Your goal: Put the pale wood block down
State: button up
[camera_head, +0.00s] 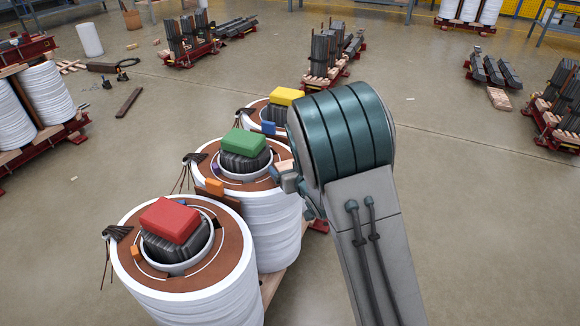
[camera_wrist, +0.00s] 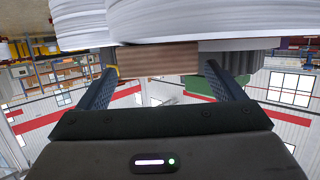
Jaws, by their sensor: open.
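The pale wood block (camera_head: 284,166) shows in the head view at the right rim of the middle coil (camera_head: 272,215), the one with a green block (camera_head: 244,143) on top. In the wrist view, which looks upside down, the brown-looking wood block (camera_wrist: 158,60) lies against the white coil (camera_wrist: 200,22), between the fingertips. My gripper (camera_wrist: 160,78) is open, with one finger on each side of the block. Contact at the fingers cannot be told. In the head view my gripper is mostly hidden by my arm.
A coil with a red block (camera_head: 170,220) stands in front, and one with a yellow block (camera_head: 286,96) stands behind, partly hidden by my arm. Small orange (camera_head: 214,187) and blue (camera_head: 268,128) pieces sit on the coil tops.

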jog(key=s+d+r+m+g+h+p, duration=0.1)
jog(key=s+d+r+m+g+h, duration=0.15)
jog(key=s+d, duration=0.55)
jog(key=s+d+r+m+g+h+p, duration=0.1)
jog(key=s+d+r+g+h, duration=0.15)
jog(key=s+d, duration=0.5)
jog(key=s+d+r+g, duration=0.1)
jog(key=s+g, duration=0.2)
jog(key=s, duration=0.5)
jog(key=s+d+r+m+g+h, duration=0.1)
jog(key=s+g, duration=0.3)
jog(key=s, duration=0.5)
jog(key=shift+s+d+r, duration=0.15)
jog(key=shift+d+r, duration=0.4)
notch_tip(320, 180, up, 30)
jog(key=t+p, duration=0.1)
jog(key=p, duration=2.6)
jog(key=shift+m+t, duration=0.3)
jog(key=shift+m, duration=0.05)
jog(key=shift+d+r, duration=0.1)
